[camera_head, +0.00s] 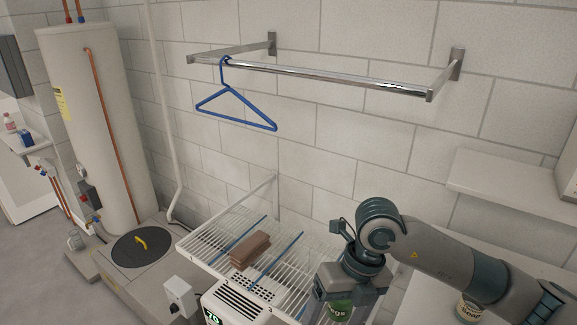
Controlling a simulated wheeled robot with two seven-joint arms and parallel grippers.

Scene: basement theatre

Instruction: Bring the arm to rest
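My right arm comes in from the right edge and bends down at the elbow-like joint in front of the wall. My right gripper (346,298) points down at the bottom of the view, beside the right end of the white wire rack. A green labelled container (340,310) shows just below and between its dark parts. The fingertips are cut off or hidden, so I cannot tell whether they touch it. My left arm and gripper are not in view.
A blue hanger (236,108) hangs from a chrome wall rail (330,76). A brown block (250,249) lies on the wire rack (205,246). A white shelf (500,180) is on the right wall, a water heater (85,130) at left. A jar (467,308) stands beneath my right arm.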

